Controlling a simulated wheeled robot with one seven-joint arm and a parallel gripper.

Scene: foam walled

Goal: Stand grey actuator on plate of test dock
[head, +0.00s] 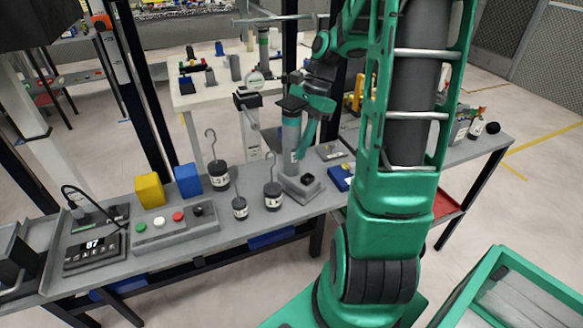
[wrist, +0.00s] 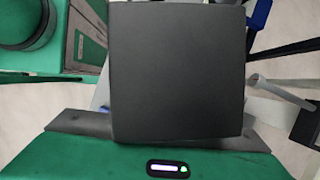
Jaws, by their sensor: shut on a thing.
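The grey actuator (wrist: 178,70) fills the middle of the wrist view as a dark, square-faced block. My gripper (head: 300,105) is shut on it, with a grey finger part showing at each side in the wrist view. The dark piece there is small and partly covered, so the actuator's outline is unclear. What looks like the test dock (head: 291,192) is a grey base on the bench, with a small black square on it. No contact between actuator and dock can be made out.
Black hook weights (head: 218,175), a yellow block (head: 150,191), a blue block (head: 188,180) and a button box (head: 190,235) stand left of the dock. A gauge stand (head: 248,120) is close behind. My arm hides part of the bench to the right.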

